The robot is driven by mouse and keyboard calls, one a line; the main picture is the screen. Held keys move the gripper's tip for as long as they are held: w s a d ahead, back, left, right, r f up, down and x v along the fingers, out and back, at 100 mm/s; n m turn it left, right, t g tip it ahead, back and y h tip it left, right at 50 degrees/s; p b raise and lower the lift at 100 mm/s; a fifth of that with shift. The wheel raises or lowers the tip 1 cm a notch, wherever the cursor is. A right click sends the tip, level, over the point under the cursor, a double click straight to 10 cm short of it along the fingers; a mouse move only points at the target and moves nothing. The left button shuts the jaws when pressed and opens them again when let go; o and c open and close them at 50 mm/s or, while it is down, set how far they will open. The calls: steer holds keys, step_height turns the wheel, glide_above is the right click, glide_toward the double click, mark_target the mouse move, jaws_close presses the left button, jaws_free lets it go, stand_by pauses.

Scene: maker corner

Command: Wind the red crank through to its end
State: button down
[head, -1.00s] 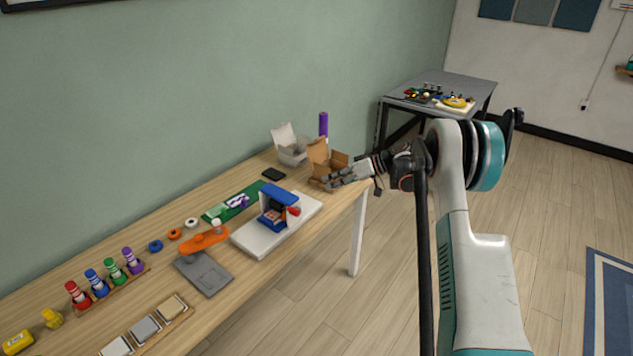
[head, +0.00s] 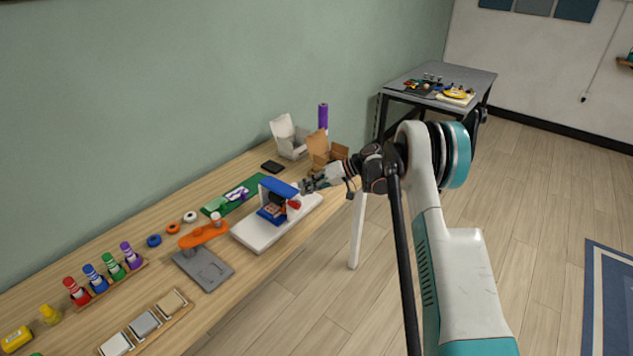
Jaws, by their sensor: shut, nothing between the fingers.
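The red crank (head: 294,204) sticks out of the right side of a small blue machine (head: 278,186). The machine stands on a white base plate (head: 255,237) on the wooden workbench. My gripper (head: 306,187) is shut and empty, just right of and behind the crank in the head view. A small gap seems to lie between the fingertips and the crank, but contact is hard to judge at this size.
An orange arm on a grey plate (head: 203,270) stands left of the machine. A green board (head: 226,203) lies behind it. An open cardboard box (head: 329,154) and a white box (head: 290,145) stand at the bench's far end. Open floor lies to the right.

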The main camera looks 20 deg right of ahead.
mark_target(297, 205)
steer(key=shift+s+a+f, duration=0.45)
steer(key=shift+a+f, duration=0.15)
steer(key=shift+f, duration=0.1)
steer(key=shift+s+a+f+n+t+h+b, duration=0.15)
steer(key=shift+s+a+n+h+b, duration=0.15)
steer(key=shift+a+h, duration=0.15)
steer(key=shift+s+a+f+n+t+h+b, duration=0.15)
steer(key=shift+s+a+n+h, duration=0.2)
steer(key=shift+h, duration=0.2)
steer(key=shift+r, duration=0.15)
